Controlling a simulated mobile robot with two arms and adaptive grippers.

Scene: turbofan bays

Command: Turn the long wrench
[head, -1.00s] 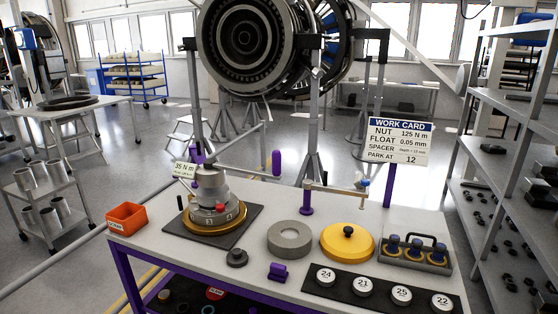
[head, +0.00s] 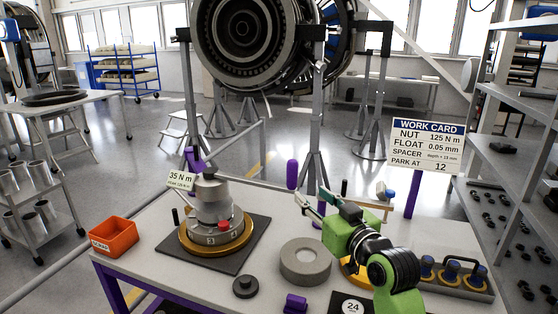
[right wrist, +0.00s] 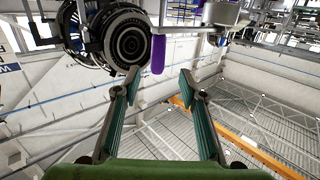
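The long wrench (head: 255,183) is a thin grey bar. It runs right from the top of a stepped grey fixture (head: 213,205) to an upright purple grip (head: 292,174). My right gripper (head: 312,197) is open and empty, just below and right of the purple grip in the head view. In the right wrist view the purple grip (right wrist: 158,53) shows beyond the fingertips of my right gripper (right wrist: 160,76), between them in the picture. I cannot tell how far apart they are in depth. My left gripper is out of view.
An orange bin (head: 114,237) stands at the table's left edge. A work card (head: 425,147) stands at the back right. My right arm covers part of a yellow disc.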

